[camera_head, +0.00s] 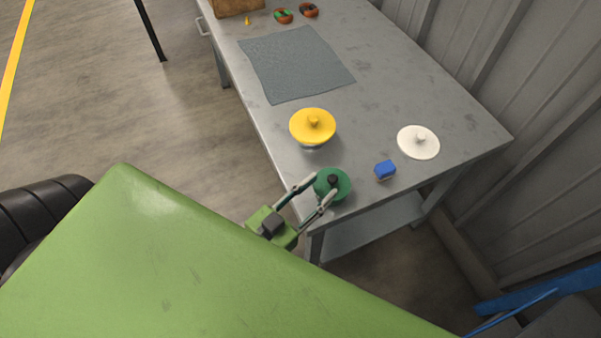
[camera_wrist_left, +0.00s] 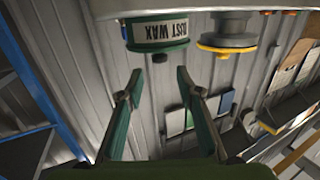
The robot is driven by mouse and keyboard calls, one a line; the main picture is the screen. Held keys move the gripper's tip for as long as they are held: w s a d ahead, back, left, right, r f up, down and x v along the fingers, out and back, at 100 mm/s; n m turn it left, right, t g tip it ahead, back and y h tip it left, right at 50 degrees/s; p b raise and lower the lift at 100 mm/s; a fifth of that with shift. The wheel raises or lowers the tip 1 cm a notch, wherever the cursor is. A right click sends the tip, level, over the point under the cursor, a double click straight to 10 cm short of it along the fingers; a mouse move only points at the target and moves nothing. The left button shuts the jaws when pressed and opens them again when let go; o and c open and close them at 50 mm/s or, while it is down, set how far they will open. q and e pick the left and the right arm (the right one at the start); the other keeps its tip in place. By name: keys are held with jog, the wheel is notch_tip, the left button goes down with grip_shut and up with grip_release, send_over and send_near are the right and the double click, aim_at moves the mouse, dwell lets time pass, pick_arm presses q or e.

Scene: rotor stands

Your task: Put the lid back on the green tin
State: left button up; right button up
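The green tin (camera_wrist_left: 160,34) stands on the table and appears upside down in the left wrist view, with a wax label on its side. Its green lid (camera_head: 341,190) with a black knob (camera_head: 332,180) sits on top of it; I cannot tell whether it is fully seated. The knob also shows in the left wrist view (camera_wrist_left: 160,58). My left gripper (camera_head: 322,186) is open and empty, its fingertips apart on either side of the knob's line, close to the lid. It also shows in the left wrist view (camera_wrist_left: 159,74). My right gripper is not in view.
A grey mat (camera_head: 295,65) lies farther back. The table's front edge is close to the green tin.

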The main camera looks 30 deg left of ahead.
pick_arm(q)
jog(key=v, duration=0.4)
jog(key=shift+s+f, duration=0.1)
jog(key=shift+s, duration=0.25)
jog(key=shift+v, duration=0.75)
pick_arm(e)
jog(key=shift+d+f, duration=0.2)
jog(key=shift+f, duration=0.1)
